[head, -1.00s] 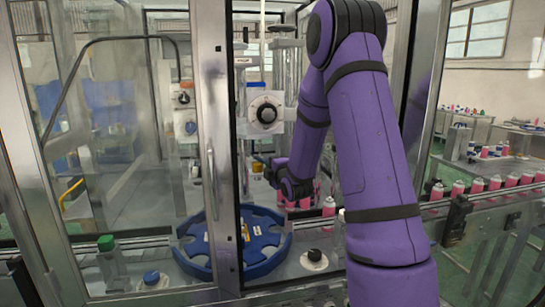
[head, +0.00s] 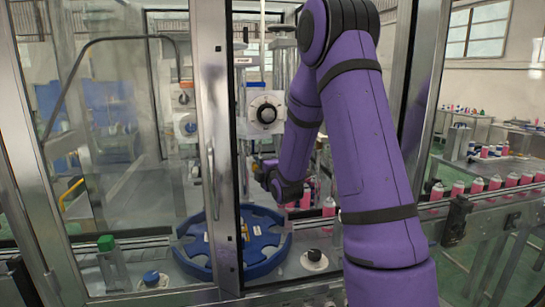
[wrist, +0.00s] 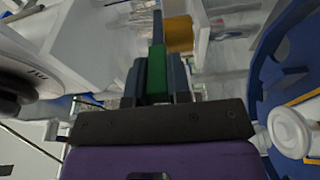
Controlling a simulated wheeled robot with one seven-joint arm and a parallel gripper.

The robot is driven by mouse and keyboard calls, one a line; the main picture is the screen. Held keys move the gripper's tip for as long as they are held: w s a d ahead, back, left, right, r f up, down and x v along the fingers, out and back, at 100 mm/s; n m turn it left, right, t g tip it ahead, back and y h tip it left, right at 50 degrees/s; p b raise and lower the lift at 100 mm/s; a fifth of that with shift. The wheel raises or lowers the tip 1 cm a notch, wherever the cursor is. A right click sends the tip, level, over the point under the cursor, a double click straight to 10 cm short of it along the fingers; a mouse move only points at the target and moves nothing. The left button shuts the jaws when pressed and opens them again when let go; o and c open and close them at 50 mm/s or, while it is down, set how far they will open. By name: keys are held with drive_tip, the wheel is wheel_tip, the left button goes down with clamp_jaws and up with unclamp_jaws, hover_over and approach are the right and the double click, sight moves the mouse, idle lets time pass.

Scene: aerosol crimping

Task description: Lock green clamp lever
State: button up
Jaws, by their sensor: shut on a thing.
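The green clamp lever (wrist: 157,62) shows in the wrist view as an upright green bar. My gripper (wrist: 157,88) is shut on it, with a dark finger on each side. In the head view my gripper (head: 262,168) is inside the machine, above and behind the blue star wheel (head: 187,262), and the lever cannot be made out there. A yellow-orange part (wrist: 180,34) sits just to the right of the lever in the wrist view. Where the lever joins its clamp is not clear.
A white unit with a black knob (head: 265,112) stands just above my gripper. A door frame post (head: 216,130) is left of my arm. Pink cans (head: 458,188) line the conveyor at right. The blue wheel also shows at right in the wrist view (wrist: 262,75).

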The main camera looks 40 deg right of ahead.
drive_tip(key=shift+a, duration=0.15)
drive_tip(key=shift+w+a, duration=0.3)
drive_tip(key=shift+a, duration=0.4)
drive_tip(key=o, duration=0.8)
drive_tip(key=shift+a+v, duration=0.2)
drive_tip(key=shift+v, duration=0.85)
drive_tip(key=shift+a+v, duration=0.2)
drive_tip(key=shift+v, duration=0.9)
drive_tip(key=shift+a+v, duration=0.2)
drive_tip(key=shift+v, duration=0.85)
drive_tip(key=shift+w, duration=0.2)
